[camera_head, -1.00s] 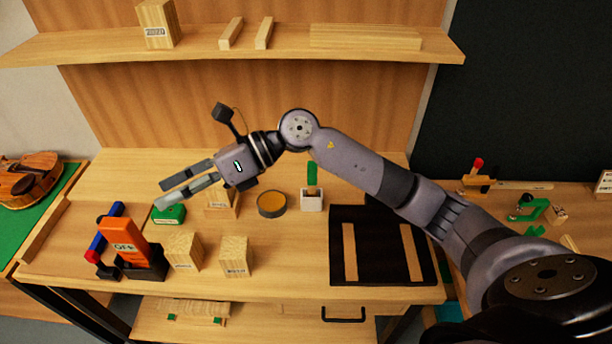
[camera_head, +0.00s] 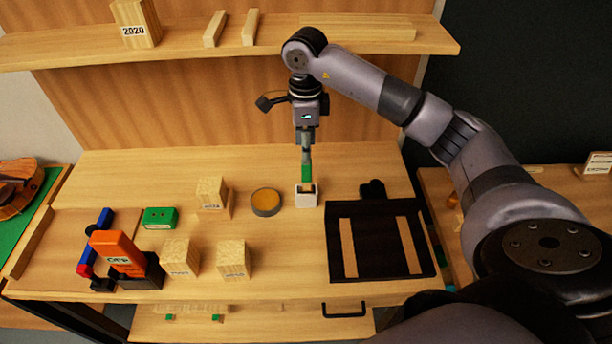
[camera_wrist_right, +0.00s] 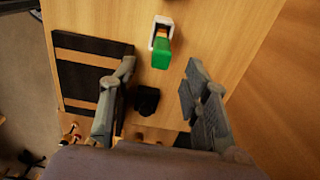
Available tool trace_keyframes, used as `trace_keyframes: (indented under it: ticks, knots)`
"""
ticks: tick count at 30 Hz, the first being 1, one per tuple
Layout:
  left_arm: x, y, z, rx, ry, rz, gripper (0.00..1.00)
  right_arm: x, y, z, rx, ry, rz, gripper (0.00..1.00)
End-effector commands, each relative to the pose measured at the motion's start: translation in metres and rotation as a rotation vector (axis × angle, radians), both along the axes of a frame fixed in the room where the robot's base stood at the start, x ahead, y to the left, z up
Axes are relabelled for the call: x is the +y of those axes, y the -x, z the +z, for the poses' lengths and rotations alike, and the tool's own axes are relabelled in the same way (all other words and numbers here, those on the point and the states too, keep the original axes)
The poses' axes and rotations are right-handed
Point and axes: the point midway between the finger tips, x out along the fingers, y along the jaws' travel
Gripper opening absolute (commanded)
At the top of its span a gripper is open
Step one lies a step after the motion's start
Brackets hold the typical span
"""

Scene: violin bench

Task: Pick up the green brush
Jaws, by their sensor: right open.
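The green brush (camera_head: 306,173) stands upright in a small white holder (camera_head: 306,197) on the bench, right of a round tin. My right gripper (camera_head: 306,152) points down just above the brush, its fingertips near the top of the green handle in the head view. In the right wrist view the gripper (camera_wrist_right: 157,88) is open and empty. The green brush (camera_wrist_right: 161,52) shows ahead of the fingers there, between them and beyond their tips, in its white holder (camera_wrist_right: 153,36). My left gripper is in neither view.
The round tin (camera_head: 266,202) stands left of the holder. A black tray (camera_head: 381,281) with two wooden strips lies to the right. Wooden blocks (camera_head: 233,257), a green box (camera_head: 160,218) and an orange box (camera_head: 117,254) are at left. A shelf (camera_head: 180,49) runs above the bench.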

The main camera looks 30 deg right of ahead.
Motion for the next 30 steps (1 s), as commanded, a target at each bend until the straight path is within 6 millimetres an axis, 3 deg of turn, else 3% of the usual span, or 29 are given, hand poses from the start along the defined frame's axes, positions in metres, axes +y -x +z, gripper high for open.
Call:
trace_keyframes:
  ticks: [7,16,24,30]
  knots:
    - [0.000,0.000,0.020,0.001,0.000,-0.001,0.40,0.001,0.001,-0.044,0.003,-0.002,0.000,0.43]
    - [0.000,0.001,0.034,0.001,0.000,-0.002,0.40,0.000,0.001,-0.067,0.005,-0.003,0.001,0.43]
    - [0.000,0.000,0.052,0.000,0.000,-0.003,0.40,-0.002,0.000,-0.103,0.002,-0.002,0.000,0.43]
    - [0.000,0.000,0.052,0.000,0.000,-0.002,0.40,-0.003,-0.001,-0.109,-0.001,-0.002,0.002,0.43]
